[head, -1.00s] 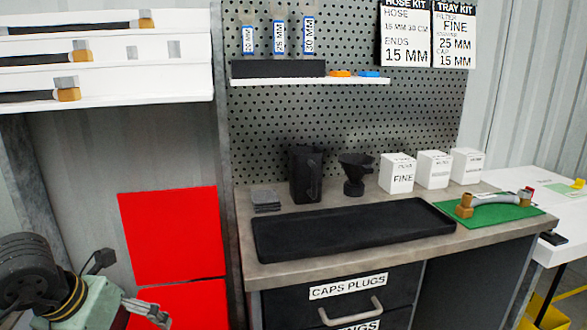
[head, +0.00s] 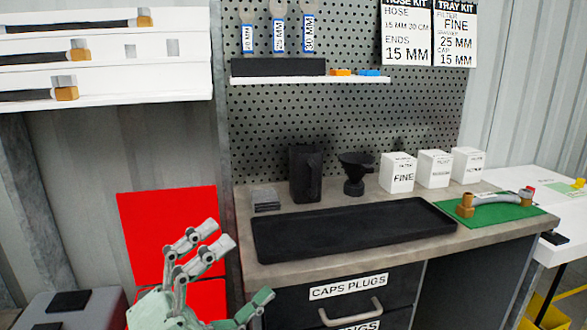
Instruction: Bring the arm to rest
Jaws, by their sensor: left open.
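My left gripper (head: 228,268) shows at the lower left of the head view, in front of the red panels and left of the workbench. Its fingers are spread apart, pointing up and to the right, with nothing between them. It is apart from the bench and its drawers, as far as the picture shows. My right gripper is not in view.
The workbench (head: 350,257) carries a black tray (head: 350,230), a dark jug (head: 305,173), a funnel (head: 355,172), white boxes (head: 397,172) and a hose with brass ends (head: 495,199) on a green mat (head: 520,212). Drawers (head: 350,290) are below. White hose shelves (head: 170,85) stand left.

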